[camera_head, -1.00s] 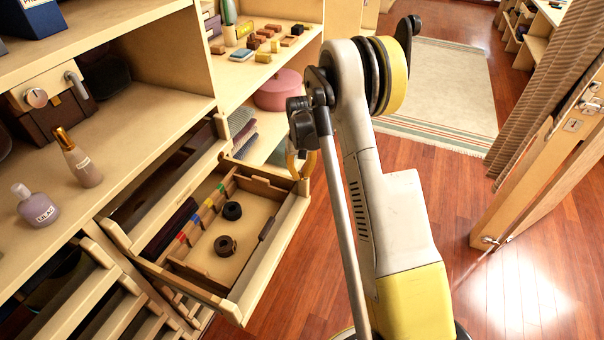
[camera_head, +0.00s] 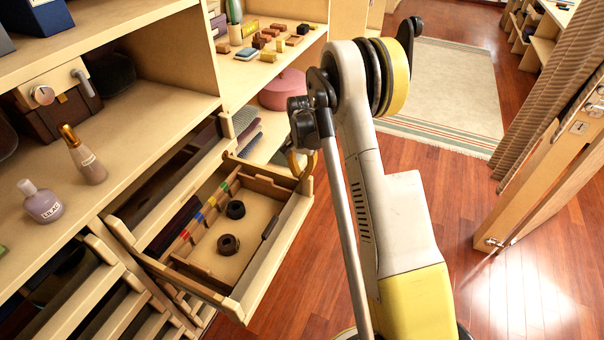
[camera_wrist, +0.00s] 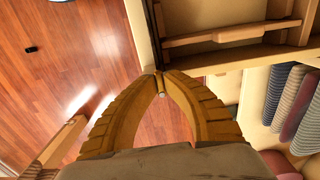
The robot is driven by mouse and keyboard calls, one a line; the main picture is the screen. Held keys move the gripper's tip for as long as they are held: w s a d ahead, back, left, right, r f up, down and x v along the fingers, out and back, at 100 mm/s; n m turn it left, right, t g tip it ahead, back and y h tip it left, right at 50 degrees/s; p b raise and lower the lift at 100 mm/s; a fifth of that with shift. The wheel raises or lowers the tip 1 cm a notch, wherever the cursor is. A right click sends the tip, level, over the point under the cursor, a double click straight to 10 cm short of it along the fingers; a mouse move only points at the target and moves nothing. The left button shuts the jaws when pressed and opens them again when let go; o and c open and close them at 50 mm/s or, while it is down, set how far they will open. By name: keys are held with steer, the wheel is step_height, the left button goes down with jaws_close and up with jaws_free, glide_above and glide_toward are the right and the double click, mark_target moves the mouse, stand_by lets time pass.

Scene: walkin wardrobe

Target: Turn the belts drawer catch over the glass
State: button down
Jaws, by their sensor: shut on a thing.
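The belts drawer (camera_head: 275,255) is pulled out and holds two rolled dark belts, one near the front (camera_head: 228,245) and one behind it (camera_head: 235,209). My gripper (camera_head: 299,163) is at the drawer's far right corner, partly hidden by my arm. In the wrist view my ochre fingers (camera_wrist: 160,84) meet at the tips beside the drawer's wooden edge (camera_wrist: 147,35). They are shut on a small piece, apparently the catch (camera_wrist: 162,94), mostly hidden between them. I cannot make out the glass or how the catch is turned.
A lilac bottle (camera_head: 42,203) and a gold-capped bottle (camera_head: 85,160) stand on the left shelf. A wooden door (camera_head: 545,180) stands at the right. Open floor (camera_head: 450,200) lies between.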

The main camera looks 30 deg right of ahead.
mark_target(301, 174)
stand_by(0.4)
steer(key=c, duration=1.5)
jaws_free()
steer(key=shift+o, duration=0.2)
steer(key=shift+r, duration=0.1)
step_height(301, 174, up, 12)
